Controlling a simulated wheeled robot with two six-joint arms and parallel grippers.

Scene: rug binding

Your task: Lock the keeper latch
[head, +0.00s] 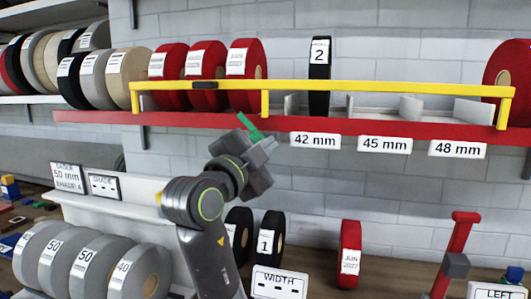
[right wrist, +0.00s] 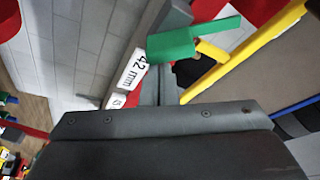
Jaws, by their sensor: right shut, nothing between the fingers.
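The yellow keeper bar (head: 380,87) runs along the front of the red-edged shelf in the head view, with a dark piece (head: 204,85) on it. A green tab (head: 250,128), which looks like the latch, shows just below the shelf edge. In the right wrist view the green tab (right wrist: 192,40) sits beside a short yellow peg (right wrist: 210,50). My right gripper (head: 262,150) is shut and empty, close below the green tab; I cannot tell whether they touch. The gripper partly hides the tab in the head view. My left gripper is not in view.
Red rolls (head: 205,60) and a black roll (head: 319,75) stand behind the bar. Width labels (head: 315,140) hang below the shelf edge. Grey rolls (head: 85,262) and a red roll (head: 349,255) stand lower. A red post (head: 460,235) rises at the right.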

